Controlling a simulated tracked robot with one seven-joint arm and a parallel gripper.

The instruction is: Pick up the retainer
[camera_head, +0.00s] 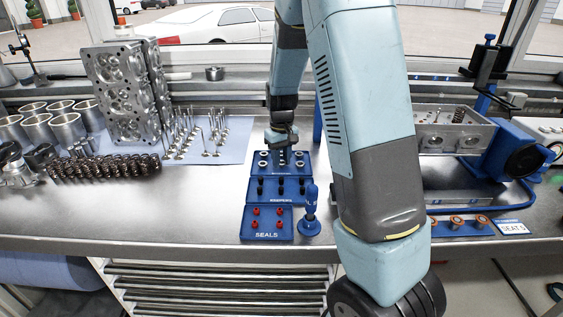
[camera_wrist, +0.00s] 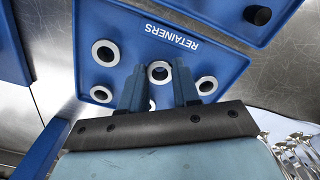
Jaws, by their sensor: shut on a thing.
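The retainers are small silver rings on a blue tray marked RETAINERS (camera_wrist: 215,62). One retainer (camera_wrist: 158,72) shows between the two fingertips of my gripper (camera_wrist: 159,64) in the wrist view. The fingers are shut on it; whether it touches the tray or is just above it I cannot tell. Other retainers lie around it: two at the left (camera_wrist: 105,53) (camera_wrist: 101,94), one at the right (camera_wrist: 207,85), and one partly hidden by a finger. In the head view my gripper (camera_head: 282,152) points down over the retainer tray (camera_head: 256,172).
A blue tray with black pieces (camera_head: 256,198) and a SEALS tray with red seals (camera_head: 267,237) lie in front. A blue upright tool (camera_head: 310,212) stands to their right. Upright valves (camera_head: 205,140) and a cylinder head (camera_head: 122,95) are left. My arm hides part of the right bench.

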